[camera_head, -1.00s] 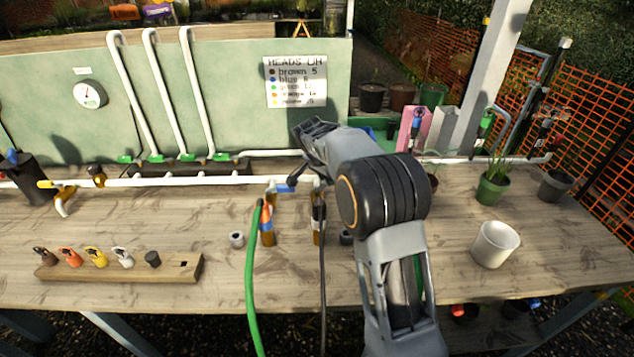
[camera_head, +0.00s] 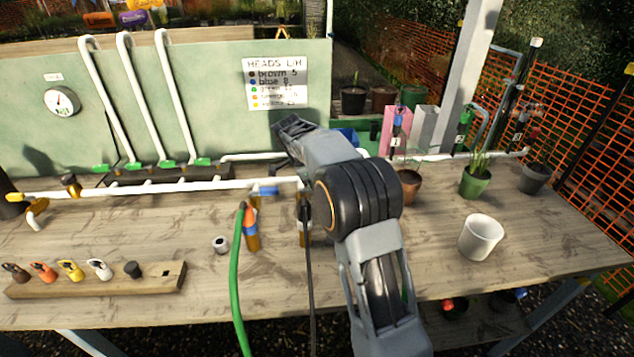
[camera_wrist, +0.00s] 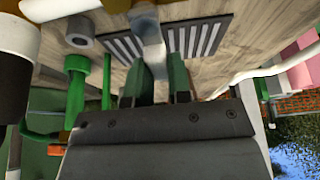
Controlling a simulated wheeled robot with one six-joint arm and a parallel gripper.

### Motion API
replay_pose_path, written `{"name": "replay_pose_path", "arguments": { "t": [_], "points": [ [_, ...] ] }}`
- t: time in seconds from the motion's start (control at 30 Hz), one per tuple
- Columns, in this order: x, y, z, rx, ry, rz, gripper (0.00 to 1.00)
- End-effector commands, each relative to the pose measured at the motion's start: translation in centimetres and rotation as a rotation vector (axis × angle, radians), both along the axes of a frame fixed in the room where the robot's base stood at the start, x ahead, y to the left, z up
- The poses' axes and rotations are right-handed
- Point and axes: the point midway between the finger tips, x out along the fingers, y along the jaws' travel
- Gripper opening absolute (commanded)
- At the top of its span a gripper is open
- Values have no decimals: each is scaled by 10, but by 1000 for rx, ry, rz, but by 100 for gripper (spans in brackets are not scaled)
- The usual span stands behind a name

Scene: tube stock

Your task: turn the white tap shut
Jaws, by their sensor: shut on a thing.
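In the wrist view my gripper (camera_wrist: 162,84) has its two dark green fingers closed around a pale, whitish lever (camera_wrist: 150,38), which I take to be the white tap's handle. How far the handle is turned is hard to tell. In the head view my own arm hides the gripper and the tap. The white supply pipe (camera_head: 150,190) runs along the bench to where my arm covers it.
The bench (camera_head: 140,240) holds a wooden rack (camera_head: 150,284) with coloured heads, a green hose (camera_head: 236,280), a grey ring (camera_head: 221,245), a white pot (camera_head: 480,238) and a green plant pot (camera_head: 475,182). A black slotted grate (camera_wrist: 208,38) lies beyond my fingers.

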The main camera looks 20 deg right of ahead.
Motion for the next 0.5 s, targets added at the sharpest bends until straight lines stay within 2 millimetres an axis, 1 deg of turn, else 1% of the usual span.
{"name": "replay_pose_path", "arguments": {
  "t": [0.2, 0.5],
  "points": [
    [-1, 1, 0, 3, -2, -34, 0],
    [-2, 1, 0, 3, -2, -40, 0]
  ]
}}
